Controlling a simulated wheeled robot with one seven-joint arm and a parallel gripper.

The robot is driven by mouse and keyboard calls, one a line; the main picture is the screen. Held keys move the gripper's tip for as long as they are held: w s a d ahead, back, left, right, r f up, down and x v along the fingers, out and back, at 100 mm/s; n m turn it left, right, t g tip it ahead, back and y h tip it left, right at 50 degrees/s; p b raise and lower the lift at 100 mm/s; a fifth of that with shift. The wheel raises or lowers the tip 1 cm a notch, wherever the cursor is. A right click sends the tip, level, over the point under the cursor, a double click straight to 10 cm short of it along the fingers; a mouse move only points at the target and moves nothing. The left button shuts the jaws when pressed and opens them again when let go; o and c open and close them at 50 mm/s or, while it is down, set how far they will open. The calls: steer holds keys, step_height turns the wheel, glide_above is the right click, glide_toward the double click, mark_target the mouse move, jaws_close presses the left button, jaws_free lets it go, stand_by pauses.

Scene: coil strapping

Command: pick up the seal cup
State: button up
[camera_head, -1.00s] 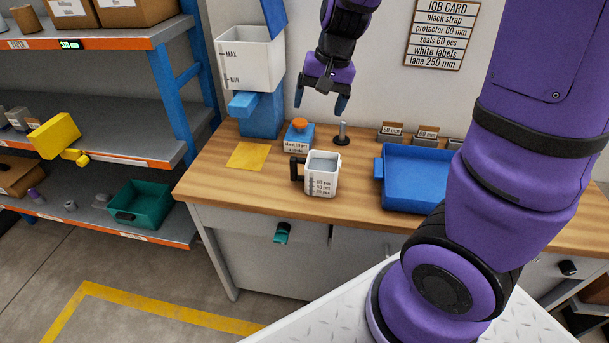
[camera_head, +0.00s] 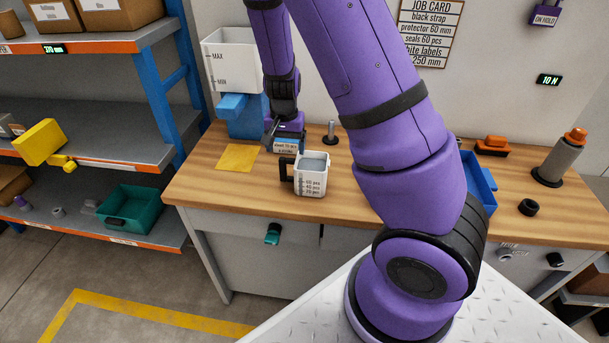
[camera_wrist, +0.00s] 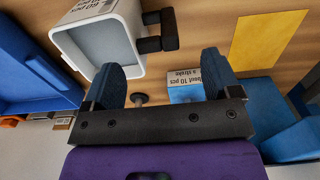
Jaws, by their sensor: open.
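The seal cup (camera_head: 312,178) is a white, square-sided cup with printed piece marks, standing upright on the wooden bench. Its black handle (camera_head: 286,171) points left in the head view. In the wrist view the cup (camera_wrist: 100,40) is at the upper left, with the handle (camera_wrist: 160,30) beyond the gap between my fingers. My gripper (camera_wrist: 163,75) is open with nothing between its fingers. In the head view my gripper (camera_head: 285,133) is behind and slightly left of the cup, in front of the dispenser; the fingertips are hard to make out there.
A blue dispenser with a white hopper (camera_head: 232,62) stands behind, left of my gripper. A label block (camera_head: 286,148) stands close below my gripper. A yellow sheet (camera_head: 237,158) lies left of the cup. A short post (camera_head: 331,134) stands behind it. A blue tray (camera_head: 479,185) is partly hidden by my arm.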

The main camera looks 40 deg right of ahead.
mark_target(288, 159)
steer(key=shift+s+f, duration=0.15)
steer(key=shift+f, duration=3.5)
steer(key=shift+d, duration=0.1)
steer(key=c, duration=1.1)
steer(key=shift+c, duration=0.2)
steer(key=shift+r, duration=0.25)
